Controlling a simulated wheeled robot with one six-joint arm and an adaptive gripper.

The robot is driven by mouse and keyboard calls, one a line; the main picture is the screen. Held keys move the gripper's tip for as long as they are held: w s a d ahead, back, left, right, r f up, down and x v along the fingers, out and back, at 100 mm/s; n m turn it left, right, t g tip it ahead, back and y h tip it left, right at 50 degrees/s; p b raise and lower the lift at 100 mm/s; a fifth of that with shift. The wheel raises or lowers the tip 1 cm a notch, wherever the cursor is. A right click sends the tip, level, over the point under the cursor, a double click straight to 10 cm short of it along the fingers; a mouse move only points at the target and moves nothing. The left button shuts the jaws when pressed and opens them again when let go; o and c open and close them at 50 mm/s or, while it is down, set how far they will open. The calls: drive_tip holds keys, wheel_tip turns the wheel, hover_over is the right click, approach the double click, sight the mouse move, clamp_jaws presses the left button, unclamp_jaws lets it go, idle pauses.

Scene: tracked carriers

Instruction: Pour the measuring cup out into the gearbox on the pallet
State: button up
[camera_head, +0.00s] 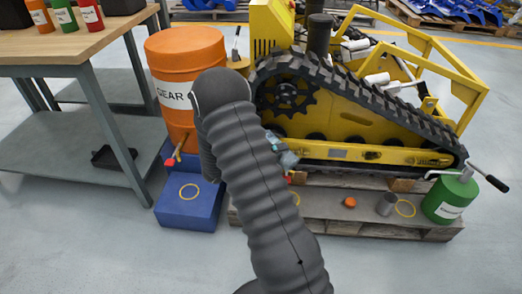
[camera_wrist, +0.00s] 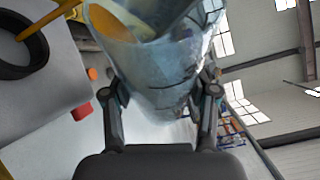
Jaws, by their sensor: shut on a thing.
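The measuring cup (camera_wrist: 160,70) is clear and holds amber liquid (camera_wrist: 112,22) near its mouth. It is tilted, with its mouth toward the upper left of the wrist view. My gripper (camera_wrist: 162,98) is shut on it, one finger on each side. A small part of the cup (camera_head: 289,160) shows beside my arm in the head view. A grey surface with a black ring opening (camera_wrist: 22,55), apparently the gearbox, is at the left of the wrist view. A yellow band, which looks like poured liquid, runs into the ring. My arm hides the gearbox in the head view.
An orange cap (camera_head: 349,202), a grey cup (camera_head: 386,204) and a green can (camera_head: 455,198) are on the pallet. An orange drum (camera_head: 180,65), blue box (camera_head: 190,207) and workbench (camera_head: 75,45) stand left.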

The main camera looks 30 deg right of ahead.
drive_tip(key=shift+w+n+h+p, duration=0.1)
drive_tip(key=shift+n+h+p, duration=0.2)
drive_tip(key=shift+n+p, duration=0.6)
idle(3.0)
drive_tip(key=shift+w+a+r+n+p, duration=0.1)
drive_tip(key=shift+r+n+p, duration=0.2)
drive_tip(key=shift+p, duration=0.45)
idle(1.1)
drive_tip(key=shift+w+r+n+h, duration=0.1)
drive_tip(key=shift+r+n+h, duration=0.3)
drive_tip(key=shift+n, duration=0.1)
idle(1.6)
